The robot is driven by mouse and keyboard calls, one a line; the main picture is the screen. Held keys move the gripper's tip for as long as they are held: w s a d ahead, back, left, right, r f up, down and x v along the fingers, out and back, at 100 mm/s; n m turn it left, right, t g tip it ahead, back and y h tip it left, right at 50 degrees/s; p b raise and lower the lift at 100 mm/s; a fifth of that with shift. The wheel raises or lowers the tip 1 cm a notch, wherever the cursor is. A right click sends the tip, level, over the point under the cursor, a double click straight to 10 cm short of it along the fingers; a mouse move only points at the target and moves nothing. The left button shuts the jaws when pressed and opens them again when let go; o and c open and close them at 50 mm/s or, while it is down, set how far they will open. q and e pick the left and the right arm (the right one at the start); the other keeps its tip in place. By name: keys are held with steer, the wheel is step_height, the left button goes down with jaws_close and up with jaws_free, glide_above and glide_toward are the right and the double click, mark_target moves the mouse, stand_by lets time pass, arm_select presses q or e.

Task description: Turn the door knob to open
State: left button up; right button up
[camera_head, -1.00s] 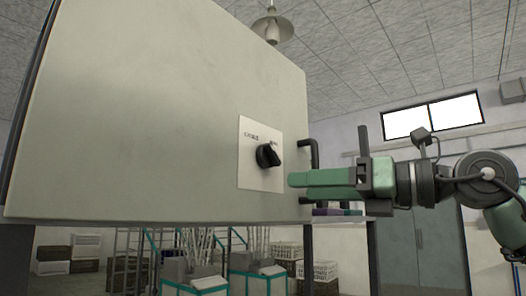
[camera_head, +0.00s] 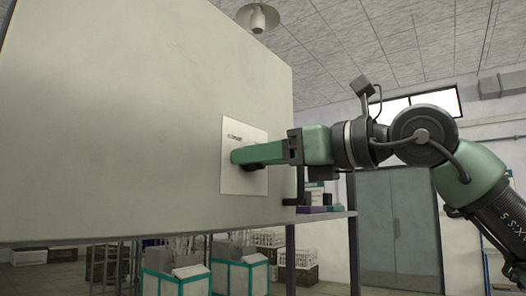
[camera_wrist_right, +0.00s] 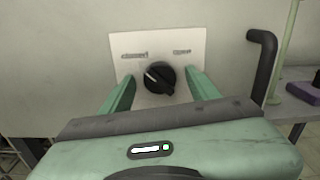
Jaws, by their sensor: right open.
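The door knob (camera_wrist_right: 160,78) is a round black knob with a pale pointer line, on a white plate (camera_wrist_right: 187,45) fixed to the grey cabinet door (camera_head: 120,120). The plate has printing that looks like "closed" at left and "open" at right. The pointer is tilted toward the upper left, near the "closed" side. My right gripper (camera_wrist_right: 160,85) is open, with one green finger on each side of the knob. I cannot tell whether the fingers touch it. In the head view the right gripper (camera_head: 238,157) covers most of the knob. My left gripper is not in view.
A black handle (camera_wrist_right: 262,65) sticks out right of the plate. A shelf (camera_head: 330,216) with a purple box (camera_head: 311,209) lies right of the cabinet. Teal-edged bins (camera_head: 240,275) stand below. A lamp (camera_head: 258,18) hangs above.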

jaws_close()
steer(key=shift+m+b, duration=4.8)
steer(key=shift+m, duration=4.1)
jaws_free()
